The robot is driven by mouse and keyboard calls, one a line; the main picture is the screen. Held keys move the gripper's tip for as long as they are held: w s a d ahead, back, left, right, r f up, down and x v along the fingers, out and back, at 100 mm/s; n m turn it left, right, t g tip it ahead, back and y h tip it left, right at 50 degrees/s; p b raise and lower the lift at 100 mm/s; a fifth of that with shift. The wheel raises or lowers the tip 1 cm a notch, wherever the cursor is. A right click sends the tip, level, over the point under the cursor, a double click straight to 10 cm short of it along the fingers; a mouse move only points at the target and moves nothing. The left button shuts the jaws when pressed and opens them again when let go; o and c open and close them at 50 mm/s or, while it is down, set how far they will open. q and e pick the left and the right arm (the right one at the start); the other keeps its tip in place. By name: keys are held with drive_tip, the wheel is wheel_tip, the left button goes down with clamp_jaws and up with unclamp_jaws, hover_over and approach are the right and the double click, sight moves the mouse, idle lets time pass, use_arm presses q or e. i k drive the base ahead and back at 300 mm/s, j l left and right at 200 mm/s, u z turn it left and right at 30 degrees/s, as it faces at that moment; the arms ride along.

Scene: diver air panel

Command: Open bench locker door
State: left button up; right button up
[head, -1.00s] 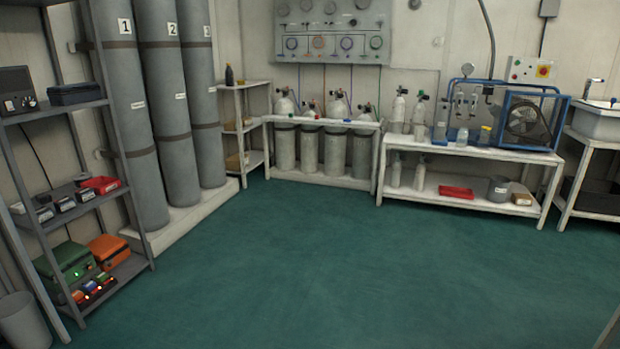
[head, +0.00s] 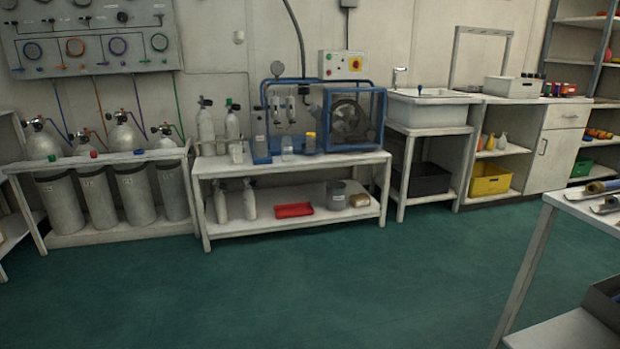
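A white bench locker door (head: 553,161) with a vertical handle (head: 543,146) is at the right in the head view, under the back counter (head: 520,98). A drawer (head: 566,115) is directly above it. The door looks shut. It stands well away from me, across the floor. Neither of my grippers shows in the head view.
Green floor (head: 270,290) is clear in front of me. A white table (head: 535,235) with tools on it juts in at the lower right. Along the wall stand a cylinder rack (head: 115,234), a compressor bench (head: 300,164) and a sink (head: 430,110). A shelf rack (head: 585,65) is at far right.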

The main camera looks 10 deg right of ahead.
sight(555, 152)
drive_tip(key=i+z, duration=0.2)
drive_tip(key=i, duration=0.25)
drive_tip(key=i+z, duration=0.15)
drive_tip(key=i, duration=0.3)
drive_tip(key=i+j+z, duration=0.2)
drive_tip(key=i, duration=0.3)
drive_tip(key=i+z, duration=0.2)
drive_tip(key=i, duration=0.25)
drive_tip(key=i+j+z, duration=0.15)
drive_tip(key=i, duration=0.3)
drive_tip(key=i+l+z, duration=0.2)
drive_tip(key=i+z, duration=0.55)
drive_tip(key=i, duration=0.2)
drive_tip(key=i+j+z, duration=0.15)
drive_tip(key=i+z, duration=0.25)
drive_tip(key=i+j+z, duration=0.25)
drive_tip(key=i+z, duration=0.15)
drive_tip(key=i, duration=0.2)
drive_tip(key=i+l+z, duration=0.15)
drive_tip(key=i, duration=0.5)
drive_tip(key=i+z, duration=0.15)
drive_tip(key=i, duration=0.5)
drive_tip(key=i+l+u, duration=0.75)
drive_tip(key=i+l, duration=0.25)
drive_tip(key=i+l+u, duration=0.1)
drive_tip(key=u, duration=0.3)
drive_tip(key=i+l+u, duration=0.1)
drive_tip(key=u, duration=0.3)
drive_tip(key=l, duration=0.1)
